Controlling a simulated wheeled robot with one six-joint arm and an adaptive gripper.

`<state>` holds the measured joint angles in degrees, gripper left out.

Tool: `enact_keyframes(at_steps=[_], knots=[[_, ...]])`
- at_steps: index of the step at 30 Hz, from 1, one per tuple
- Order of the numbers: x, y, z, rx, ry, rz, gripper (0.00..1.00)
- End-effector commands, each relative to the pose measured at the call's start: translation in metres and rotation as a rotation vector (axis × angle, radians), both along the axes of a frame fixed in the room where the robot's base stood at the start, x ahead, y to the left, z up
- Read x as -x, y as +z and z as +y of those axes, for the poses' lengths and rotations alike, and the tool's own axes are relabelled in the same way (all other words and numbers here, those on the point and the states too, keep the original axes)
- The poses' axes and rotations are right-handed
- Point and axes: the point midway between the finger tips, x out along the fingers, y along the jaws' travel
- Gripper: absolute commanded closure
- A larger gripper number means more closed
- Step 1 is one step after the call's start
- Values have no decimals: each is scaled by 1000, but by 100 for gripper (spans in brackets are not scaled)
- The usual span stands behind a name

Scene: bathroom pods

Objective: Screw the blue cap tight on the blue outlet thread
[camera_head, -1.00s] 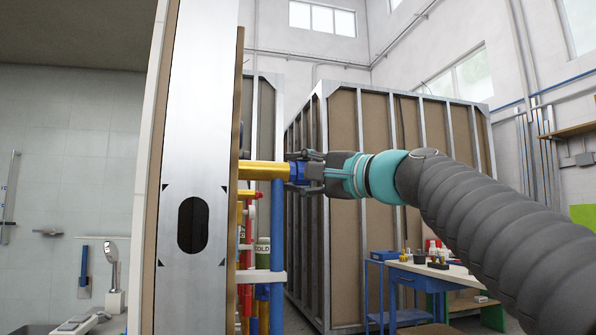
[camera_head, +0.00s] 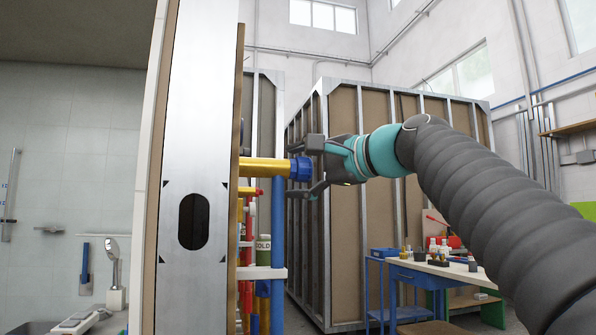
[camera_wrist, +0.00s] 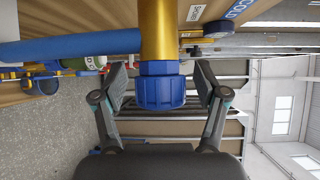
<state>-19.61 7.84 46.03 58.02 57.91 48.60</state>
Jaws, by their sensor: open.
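The blue cap (camera_head: 301,168) sits on the end of the yellow horizontal pipe (camera_head: 262,168) that sticks out from the wall frame. In the wrist view the cap (camera_wrist: 160,92) is a ribbed blue piece at the end of the brass-yellow pipe (camera_wrist: 157,30). A blue collar shows just behind its ribbed part; I cannot tell how far the cap is screwed on. My gripper (camera_head: 308,168) is open, its fingers on either side of the cap with a gap. The same open fingers (camera_wrist: 161,90) flank the cap in the wrist view. The thread is hidden.
A vertical blue pipe (camera_head: 277,230) runs close behind the yellow pipe, with red and yellow pipes beside it. The metal wall edge (camera_head: 196,120) stands to the left. A blue workbench (camera_head: 425,272) with small items stands at lower right.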

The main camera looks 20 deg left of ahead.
Motion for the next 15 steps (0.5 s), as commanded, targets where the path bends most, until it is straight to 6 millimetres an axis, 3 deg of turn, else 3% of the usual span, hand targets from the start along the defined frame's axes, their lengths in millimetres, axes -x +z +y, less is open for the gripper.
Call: enact_keyframes(at_steps=[5, 15], knots=[[6, 2, -13, 0, -3, -1, 27], [32, 5, -74, -1, -5, -1, 27]])
